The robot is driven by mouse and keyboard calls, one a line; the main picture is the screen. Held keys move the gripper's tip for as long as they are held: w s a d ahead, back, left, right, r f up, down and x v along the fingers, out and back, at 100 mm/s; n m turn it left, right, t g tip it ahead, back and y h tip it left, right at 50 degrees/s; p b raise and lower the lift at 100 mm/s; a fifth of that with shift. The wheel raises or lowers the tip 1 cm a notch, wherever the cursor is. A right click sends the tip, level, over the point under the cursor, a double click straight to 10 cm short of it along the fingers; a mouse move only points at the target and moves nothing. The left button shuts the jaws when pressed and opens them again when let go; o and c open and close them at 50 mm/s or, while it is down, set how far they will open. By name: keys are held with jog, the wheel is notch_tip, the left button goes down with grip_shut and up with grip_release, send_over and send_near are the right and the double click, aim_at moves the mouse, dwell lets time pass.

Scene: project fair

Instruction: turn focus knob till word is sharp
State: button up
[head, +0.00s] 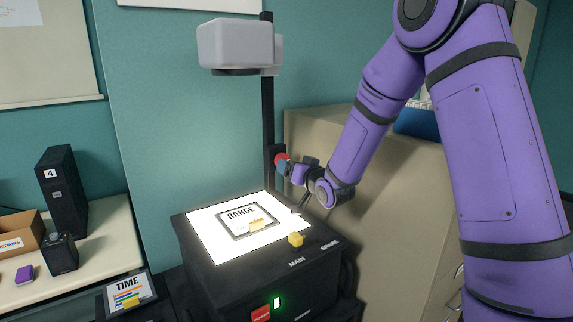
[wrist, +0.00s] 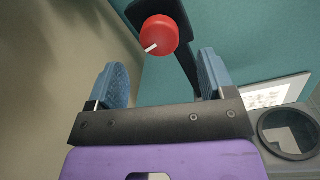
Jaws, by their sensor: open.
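The focus knob is a red round knob on the dark post (head: 267,100) of an overhead projector. In the wrist view the red knob (wrist: 160,36), with a white pointer mark, lies ahead of my open fingers, centred between them. In the head view my gripper (head: 284,168) is at the post, its blue fingertips overlapping the red knob (head: 280,158). My gripper (wrist: 163,72) looks empty; contact with the knob is not visible. A framed card reading "RANGE" (head: 240,212) lies on the lit stage (head: 208,232). No projected word is in view, so its sharpness cannot be told.
The projector head (head: 236,45) hangs above the stage. A green light (head: 277,302) glows in front. A TIME card (head: 128,291) is at lower left. A beige cabinet (head: 385,190) stands behind my arm.

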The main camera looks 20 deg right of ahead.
jog(key=shift+v, duration=2.15)
jog(key=shift+d+r, duration=0.1)
jog(key=s+d+r+g+h, duration=0.2)
jog(key=s+r+g, duration=0.1)
jog(key=s+r, duration=0.3)
jog(key=s+d+r+g+h, duration=0.2)
jog(key=s+r, duration=0.1)
jog(key=s, duration=0.5)
jog(key=s+r+g, duration=0.2)
jog(key=s+g, duration=0.4)
jog(key=s, duration=1.8)
jog(key=shift+s+n+g, duration=0.2)
jog(key=shift+n+g, duration=0.2)
jog(key=shift+w+d, duration=0.1)
jog(key=shift+w, duration=0.05)
